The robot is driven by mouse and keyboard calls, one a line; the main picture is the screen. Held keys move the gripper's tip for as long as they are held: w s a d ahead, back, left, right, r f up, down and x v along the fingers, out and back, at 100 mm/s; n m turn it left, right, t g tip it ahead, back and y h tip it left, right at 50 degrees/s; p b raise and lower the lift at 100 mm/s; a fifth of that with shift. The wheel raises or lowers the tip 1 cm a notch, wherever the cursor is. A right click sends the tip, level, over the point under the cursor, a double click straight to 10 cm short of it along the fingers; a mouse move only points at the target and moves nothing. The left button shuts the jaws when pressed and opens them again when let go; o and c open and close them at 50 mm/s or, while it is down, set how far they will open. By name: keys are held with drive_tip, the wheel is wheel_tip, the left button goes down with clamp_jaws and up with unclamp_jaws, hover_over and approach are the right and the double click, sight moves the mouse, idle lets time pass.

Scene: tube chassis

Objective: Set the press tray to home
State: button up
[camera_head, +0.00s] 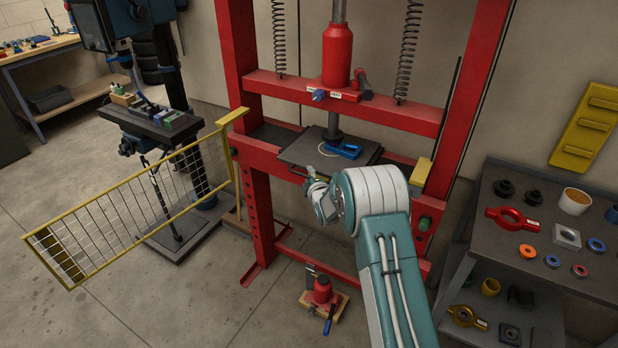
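The press tray (298,151) is a flat dark grey plate lying at the bed of the red press (236,40), below the ram (335,122). My gripper (312,185) is just in front of and below the tray's front edge, small and partly hidden by my wrist. I cannot tell whether it touches the tray or whether its fingers are open.
A yellow mesh guard (140,205) swings out at the left of the press. A drill press (160,122) stands behind it. A grey parts cart (500,235) stands at the right. The floor at front left is clear.

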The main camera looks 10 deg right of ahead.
drive_tip(key=v, duration=1.2)
drive_tip(key=shift+f, duration=0.1)
drive_tip(key=s+d+r+m+g+h, duration=0.2)
drive_tip(key=s+r+m+g, duration=0.2)
drive_tip(key=s+r+m, duration=0.7)
drive_tip(key=s+r+m+g, duration=0.3)
drive_tip(key=s+r, duration=0.1)
drive_tip(key=s, duration=1)
drive_tip(key=s+r+m+g, duration=0.3)
drive_tip(key=s+r, duration=0.1)
drive_tip(key=s, duration=1.1)
drive_tip(key=shift+s+a+m, duration=0.2)
drive_tip(key=shift+a+m, duration=0.1)
drive_tip(key=shift+m, duration=0.1)
